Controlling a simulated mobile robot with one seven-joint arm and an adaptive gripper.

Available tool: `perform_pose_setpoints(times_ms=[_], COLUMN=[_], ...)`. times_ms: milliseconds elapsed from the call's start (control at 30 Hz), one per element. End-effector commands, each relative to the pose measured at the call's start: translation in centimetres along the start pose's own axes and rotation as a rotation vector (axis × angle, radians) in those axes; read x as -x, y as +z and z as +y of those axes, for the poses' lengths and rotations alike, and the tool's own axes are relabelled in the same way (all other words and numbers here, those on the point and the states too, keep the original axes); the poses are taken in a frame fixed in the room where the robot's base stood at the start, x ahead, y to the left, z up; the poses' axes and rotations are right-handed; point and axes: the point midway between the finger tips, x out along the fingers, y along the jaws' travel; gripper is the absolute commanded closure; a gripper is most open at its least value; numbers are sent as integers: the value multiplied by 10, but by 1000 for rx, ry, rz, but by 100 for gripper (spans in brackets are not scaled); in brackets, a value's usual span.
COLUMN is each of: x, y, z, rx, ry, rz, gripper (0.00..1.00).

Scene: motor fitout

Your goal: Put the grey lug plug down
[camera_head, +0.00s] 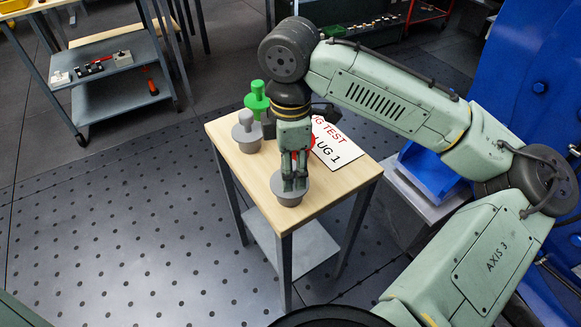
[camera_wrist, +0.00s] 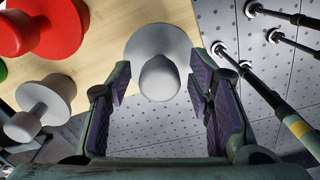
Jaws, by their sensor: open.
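A grey lug plug (camera_head: 288,198) stands on the wooden table top near its front corner, with its wide round base down. In the wrist view the grey lug plug (camera_wrist: 158,42) has its knob between my two fingers, with a gap on each side. My gripper (camera_head: 294,183) points down over this plug. In the wrist view my gripper (camera_wrist: 160,88) is open around the knob and holds nothing. In the head view the fingers hide most of the knob.
A second grey plug (camera_head: 246,136) and a green plug (camera_head: 257,98) stand at the table's left side. A red plug (camera_wrist: 48,25) is mostly hidden in the head view. A printed sign (camera_head: 335,158) lies on the table (camera_head: 333,197). A grey cart (camera_head: 117,70) stands back left.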

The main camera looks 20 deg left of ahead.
Motion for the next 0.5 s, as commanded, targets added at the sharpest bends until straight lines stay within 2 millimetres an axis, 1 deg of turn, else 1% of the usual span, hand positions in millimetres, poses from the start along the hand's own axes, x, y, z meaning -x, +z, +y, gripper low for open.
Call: perform_pose_setpoints(times_ms=[167,300,400,500], x=[34,65,84,98], y=[0,0,0,1], z=[1,1,1,0], rx=[0,0,0,-2], ry=[4,4,4,2], rz=[1,0,-1,-3], gripper=[53,53,53,53])
